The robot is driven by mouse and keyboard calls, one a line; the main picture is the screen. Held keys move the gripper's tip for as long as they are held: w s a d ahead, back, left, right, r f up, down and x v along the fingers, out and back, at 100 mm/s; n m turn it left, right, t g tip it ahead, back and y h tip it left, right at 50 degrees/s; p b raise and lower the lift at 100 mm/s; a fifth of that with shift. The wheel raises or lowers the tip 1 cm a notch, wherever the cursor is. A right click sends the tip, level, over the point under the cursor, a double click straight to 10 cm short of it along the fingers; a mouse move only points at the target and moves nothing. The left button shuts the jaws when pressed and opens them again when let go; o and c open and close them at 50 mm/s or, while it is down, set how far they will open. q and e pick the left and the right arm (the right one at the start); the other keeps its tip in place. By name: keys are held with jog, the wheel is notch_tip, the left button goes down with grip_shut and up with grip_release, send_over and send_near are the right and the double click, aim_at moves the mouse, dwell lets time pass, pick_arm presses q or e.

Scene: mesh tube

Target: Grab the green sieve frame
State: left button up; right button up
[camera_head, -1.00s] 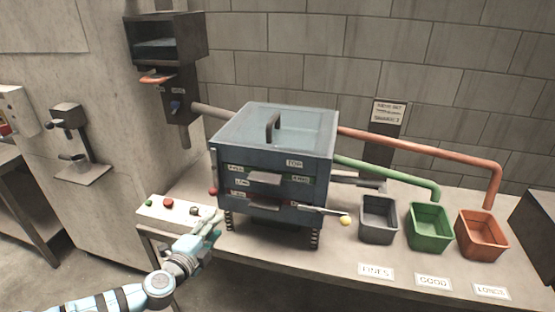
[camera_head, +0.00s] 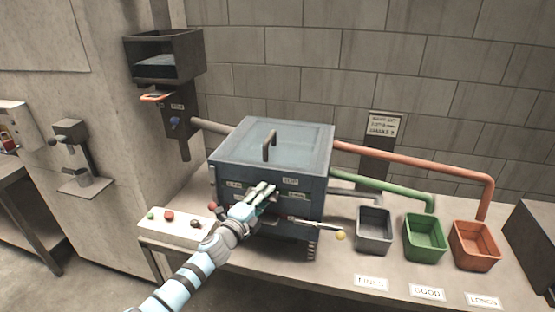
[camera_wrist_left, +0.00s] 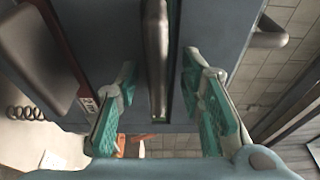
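A blue-grey box machine (camera_head: 230,160) with a lid handle and labelled front stands on the table. My left gripper (camera_head: 262,194) is at its front face, over the upper drawer handle, which it mostly hides. In the left wrist view my left gripper (camera_wrist_left: 160,88) is open, with teal finger pads spread on either side of a dark metal handle bar (camera_wrist_left: 157,45). The bar lies between the fingers, with a gap to each pad. My right gripper is not in view.
A rod with a yellow knob (camera_head: 340,235) sticks out at the machine's front right. Grey (camera_head: 374,245), green (camera_head: 424,252) and orange (camera_head: 474,260) bins stand to the right. A white button panel (camera_head: 165,228) lies left, close to my left arm.

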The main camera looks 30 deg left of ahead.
pick_arm(q)
jog(key=shift+f, duration=0.1)
jog(key=shift+c, duration=0.2)
jog(key=shift+s, duration=0.1)
grip_shut()
